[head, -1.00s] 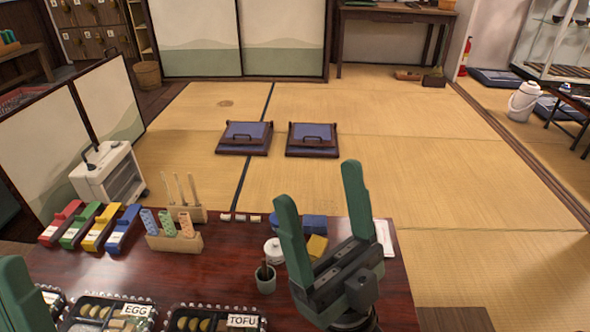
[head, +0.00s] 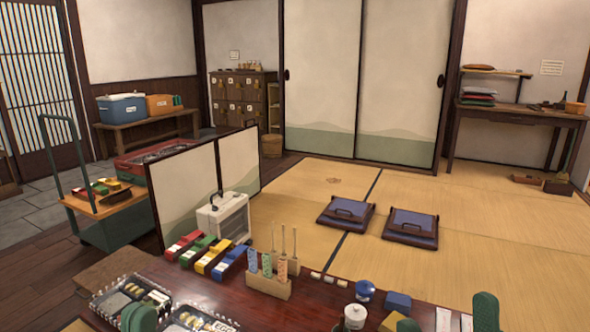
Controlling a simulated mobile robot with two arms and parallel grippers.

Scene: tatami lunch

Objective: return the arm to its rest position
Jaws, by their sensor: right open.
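My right gripper (head: 447,319) shows only as two green fingertips at the bottom right of the head view. My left gripper (head: 138,317) shows as green fingertips at the bottom left edge, close in front of a bento box (head: 125,287). Its fingers overlap in the picture, so its opening cannot be judged. Both arms are otherwise below the frame.
On the table are colored boxes (head: 213,256), a wooden holder with patterned packets (head: 268,284), a white jar (head: 355,316), a blue-and-white item (head: 365,290) and an egg-labelled box (head: 200,318). A low screen (head: 205,185) and green cart (head: 110,222) stand left. Open tatami (head: 300,200) lies beyond.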

